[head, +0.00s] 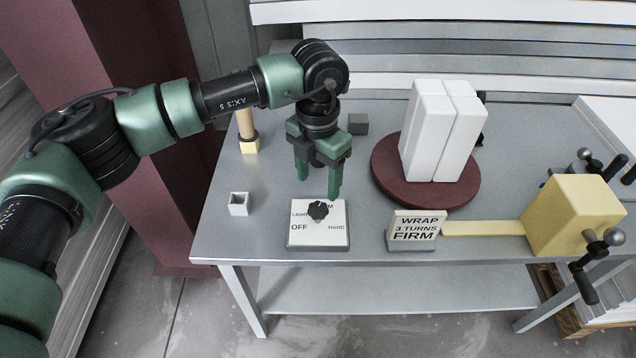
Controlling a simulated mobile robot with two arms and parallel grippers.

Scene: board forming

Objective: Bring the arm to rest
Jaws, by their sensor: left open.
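My left arm comes in from the left and reaches over the grey table (225,222). Its left gripper (319,188) points down with two green fingers apart and nothing between them. The fingertips are just behind and above the control box (303,238), which has a black knob (318,210) and the words LIGHT, OFF and HARD. Whether the fingers touch the box cannot be told. Two white upright blocks (438,130) stand side by side on a round dark red turntable (465,196) to the right of the gripper. My right gripper is not in view.
A yellow block (570,213) with a strip and crank handles (583,287) is at right. A small open grey box (240,204), a brush-like tool (248,135) and a grey cube (358,123) stand on the table. A dark red column (160,180) is left.

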